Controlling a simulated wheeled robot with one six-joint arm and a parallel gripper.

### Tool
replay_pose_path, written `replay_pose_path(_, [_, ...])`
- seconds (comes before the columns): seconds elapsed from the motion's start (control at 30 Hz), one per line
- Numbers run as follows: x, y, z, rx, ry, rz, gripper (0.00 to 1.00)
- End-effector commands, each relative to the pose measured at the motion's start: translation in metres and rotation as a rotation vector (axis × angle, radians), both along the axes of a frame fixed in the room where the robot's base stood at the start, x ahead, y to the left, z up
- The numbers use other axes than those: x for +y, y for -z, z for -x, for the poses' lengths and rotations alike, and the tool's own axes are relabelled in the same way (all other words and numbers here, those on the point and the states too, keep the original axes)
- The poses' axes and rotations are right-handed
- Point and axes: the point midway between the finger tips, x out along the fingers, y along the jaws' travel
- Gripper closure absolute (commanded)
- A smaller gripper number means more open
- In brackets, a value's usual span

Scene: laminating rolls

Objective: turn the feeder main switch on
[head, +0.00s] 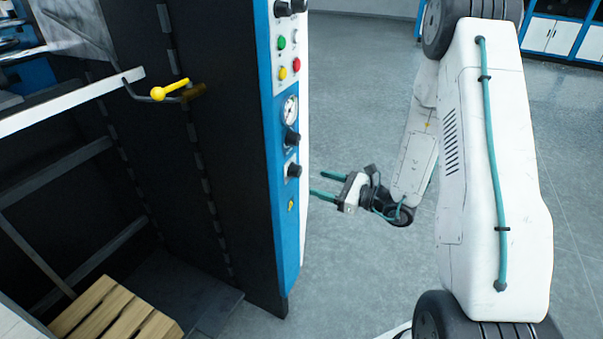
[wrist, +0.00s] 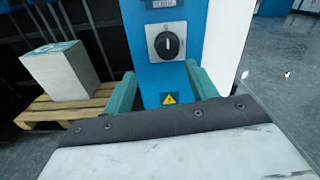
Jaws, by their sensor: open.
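The feeder main switch (head: 293,171) looks to be the lowest black rotary knob on the blue panel, just above a yellow warning sticker. In the wrist view the switch (wrist: 167,44) is a black knob on a light plate, its pale mark upright. The label above it is too small to read. My gripper (head: 319,184) is open and empty, a short way right of the panel in the head view, its two teal fingers pointing at it. In the wrist view my gripper (wrist: 161,72) has a finger on each side below the switch, not touching it.
Above on the same blue panel (head: 266,100) are another black knob (head: 291,138), a gauge (head: 290,110) and coloured buttons. A yellow-knobbed lever (head: 171,90) sticks out at left. A wooden pallet (head: 115,315) lies low at left.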

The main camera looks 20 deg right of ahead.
Motion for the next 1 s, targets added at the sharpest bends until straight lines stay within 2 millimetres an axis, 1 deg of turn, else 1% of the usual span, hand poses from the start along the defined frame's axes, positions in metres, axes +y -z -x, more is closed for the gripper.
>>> replay_pose_path(0.07, [-0.005,-0.003,-0.006,-0.013,0.036,-0.004,0.42])
replay_pose_path(0.13, [-0.003,-0.004,-0.011,-0.021,0.044,-0.006,0.42])
replay_pose_path(0.27, [0.010,-0.005,-0.024,-0.024,0.038,-0.003,0.42])
replay_pose_path(0.43, [0.028,-0.004,-0.045,-0.022,0.037,-0.003,0.42])
replay_pose_path(0.6, [0.040,-0.005,-0.061,-0.023,0.039,-0.002,0.42])
replay_pose_path(0.73, [0.044,-0.005,-0.066,-0.023,0.039,-0.003,0.42])
replay_pose_path(0.97, [0.044,-0.005,-0.066,-0.022,0.041,-0.003,0.42])
replay_pose_path(1.0, [0.044,-0.005,-0.066,-0.022,0.041,-0.003,0.51])
